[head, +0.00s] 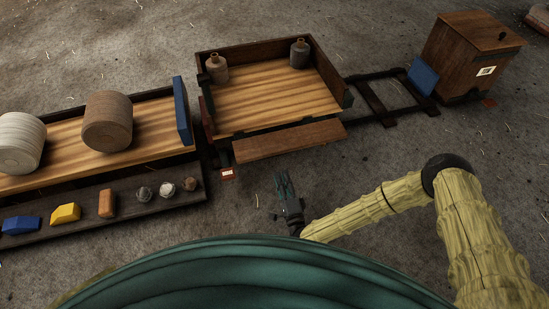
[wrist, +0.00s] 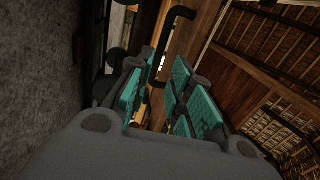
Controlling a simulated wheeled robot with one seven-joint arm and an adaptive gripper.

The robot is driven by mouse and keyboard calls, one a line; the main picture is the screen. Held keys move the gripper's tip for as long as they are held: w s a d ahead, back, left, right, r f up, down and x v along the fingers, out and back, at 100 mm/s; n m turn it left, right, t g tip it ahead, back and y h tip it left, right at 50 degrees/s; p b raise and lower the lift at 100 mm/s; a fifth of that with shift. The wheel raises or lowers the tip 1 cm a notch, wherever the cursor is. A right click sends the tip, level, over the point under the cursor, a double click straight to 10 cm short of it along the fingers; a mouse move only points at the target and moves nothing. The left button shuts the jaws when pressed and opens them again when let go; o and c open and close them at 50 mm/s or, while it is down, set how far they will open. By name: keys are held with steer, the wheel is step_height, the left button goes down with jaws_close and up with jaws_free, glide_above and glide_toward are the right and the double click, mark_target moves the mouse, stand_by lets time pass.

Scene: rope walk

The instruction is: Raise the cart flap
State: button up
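The cart (head: 262,92) has a plank bed, with raised walls at its back and right. The cart flap (head: 290,139), a brown wooden board, hangs lowered along the cart's near side. My gripper (head: 285,188) is in front of the flap, apart from it in the head view. In the wrist view my gripper (wrist: 158,88) has its green-padded fingers spread, with nothing held. A dark bent bar (wrist: 165,45) shows beyond and between the fingers, beside a brown wooden surface (wrist: 205,35). I cannot tell whether the bar belongs to the flap.
Two jugs (head: 216,68) (head: 299,54) stand in the cart's back corners. A bed with two spools (head: 107,121) (head: 20,143) and a low shelf (head: 120,207) of small objects are at left. A wooden box (head: 470,54) is at right. Floor near my gripper is clear.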

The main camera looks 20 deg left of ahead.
steer(key=b+x, duration=0.3)
steer(key=x, duration=0.7)
steer(key=shift+a+b, duration=0.1)
steer(key=shift+b, duration=0.25)
jaws_close()
